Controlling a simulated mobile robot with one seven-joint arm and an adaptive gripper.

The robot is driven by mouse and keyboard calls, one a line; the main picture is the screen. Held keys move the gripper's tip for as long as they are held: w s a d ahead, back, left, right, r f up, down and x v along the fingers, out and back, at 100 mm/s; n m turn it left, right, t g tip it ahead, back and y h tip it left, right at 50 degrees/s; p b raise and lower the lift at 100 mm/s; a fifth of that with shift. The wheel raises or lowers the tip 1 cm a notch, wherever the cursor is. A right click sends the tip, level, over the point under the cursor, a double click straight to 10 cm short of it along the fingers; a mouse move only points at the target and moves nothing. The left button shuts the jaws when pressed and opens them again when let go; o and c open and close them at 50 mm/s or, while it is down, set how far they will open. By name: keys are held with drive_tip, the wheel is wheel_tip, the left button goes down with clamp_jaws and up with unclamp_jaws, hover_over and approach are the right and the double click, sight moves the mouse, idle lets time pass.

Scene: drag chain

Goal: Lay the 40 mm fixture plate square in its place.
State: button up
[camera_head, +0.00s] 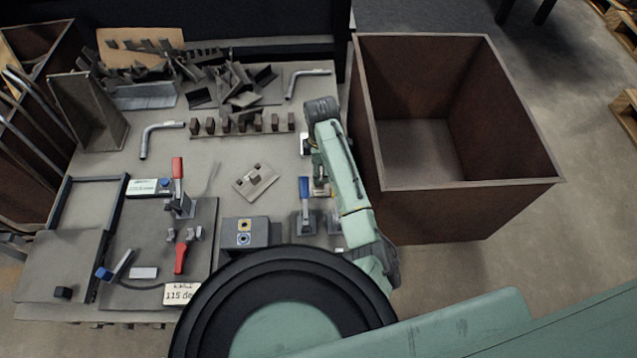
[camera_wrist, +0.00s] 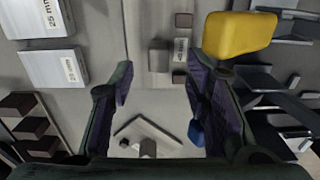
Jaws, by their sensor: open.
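My gripper (camera_wrist: 158,82) is open, with nothing between its two dark fingers in the wrist view. A small grey block (camera_wrist: 160,57) lies beyond the fingertips. It carries a turned label (camera_wrist: 181,51) that seems to read 40 mm, too small to be sure. My arm hides the fingertips there. I cannot tell which spot is the plate's place.
A tall brown bin (camera_head: 470,210) stands right of the table. A red-handled clamp (camera_head: 178,185) and a blue-handled clamp (camera_head: 304,195) stand on the table. A row of brown blocks (camera_head: 242,123) and loose angle brackets (camera_head: 235,85) lie farther back. A yellow part (camera_wrist: 238,35) is near the right finger.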

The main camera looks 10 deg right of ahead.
drive_tip(key=shift+a+f+p, duration=0.15)
drive_tip(key=shift+f+p, duration=0.45)
drive_tip(key=shift+f, duration=2.35)
drive_tip(key=shift+c, duration=0.5)
drive_tip(key=shift+w, duration=0.1)
clamp_jaws()
